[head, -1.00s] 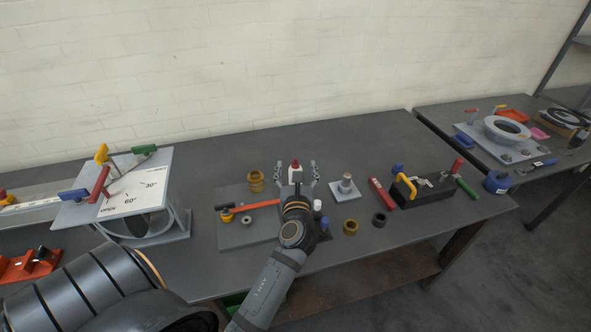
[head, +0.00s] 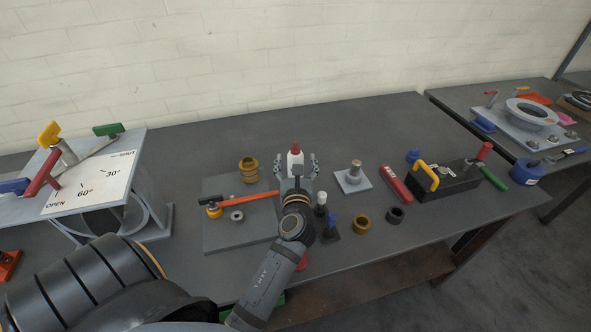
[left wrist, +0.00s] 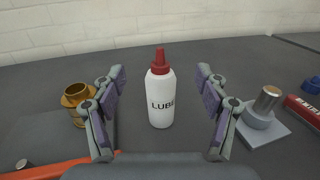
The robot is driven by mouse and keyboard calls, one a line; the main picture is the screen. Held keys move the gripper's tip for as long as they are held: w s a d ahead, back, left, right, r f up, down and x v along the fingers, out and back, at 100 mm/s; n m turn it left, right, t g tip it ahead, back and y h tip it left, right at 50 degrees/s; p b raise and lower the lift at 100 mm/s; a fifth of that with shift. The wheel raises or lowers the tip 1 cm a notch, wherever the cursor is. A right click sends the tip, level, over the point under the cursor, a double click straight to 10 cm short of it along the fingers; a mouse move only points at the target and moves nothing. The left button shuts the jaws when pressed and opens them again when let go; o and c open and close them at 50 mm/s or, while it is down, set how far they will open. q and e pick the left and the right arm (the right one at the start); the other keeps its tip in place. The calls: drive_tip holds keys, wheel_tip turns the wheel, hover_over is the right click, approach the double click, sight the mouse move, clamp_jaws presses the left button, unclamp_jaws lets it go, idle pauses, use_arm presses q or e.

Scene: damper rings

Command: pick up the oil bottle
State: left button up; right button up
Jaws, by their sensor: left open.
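The oil bottle (head: 295,161) is white with a red nozzle cap and stands upright on the dark workbench. In the left wrist view the bottle (left wrist: 160,98) shows the word "LUBE" and stands between the spread fingers, a little beyond them, with clear space on both sides. My left gripper (head: 296,166) is open and points at the bottle; its fingers also show in the left wrist view (left wrist: 161,112). The gripper hides the bottle's lower part in the head view. My right gripper is not in view.
A steel post on a square base (head: 353,176) is to the right. White and blue-topped items (head: 331,226) stand close to my left arm.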

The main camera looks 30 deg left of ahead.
sight(295, 162)
use_arm(q)
wheel_tip(295, 162, down, 8)
drive_tip(key=b, duration=0.3)
drive_tip(key=shift+f, duration=0.1)
drive_tip(key=shift+w+a+r+p, duration=0.25)
drive_tip(key=shift+w+r+p, duration=0.1)
drive_tip(key=shift+w, duration=0.1)
drive_tip(key=shift+w+a+f, duration=0.1)
drive_tip(key=shift+w+a, duration=0.15)
drive_tip(key=x, duration=0.6)
drive_tip(key=shift+p, duration=0.35)
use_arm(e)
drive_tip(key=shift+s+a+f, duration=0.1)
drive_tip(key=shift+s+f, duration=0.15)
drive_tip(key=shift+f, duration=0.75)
use_arm(q)
drive_tip(key=shift+s+d, duration=0.1)
drive_tip(key=shift+c, duration=1.1)
drive_tip(key=c, duration=1)
drive_tip(key=shift+c, duration=0.6)
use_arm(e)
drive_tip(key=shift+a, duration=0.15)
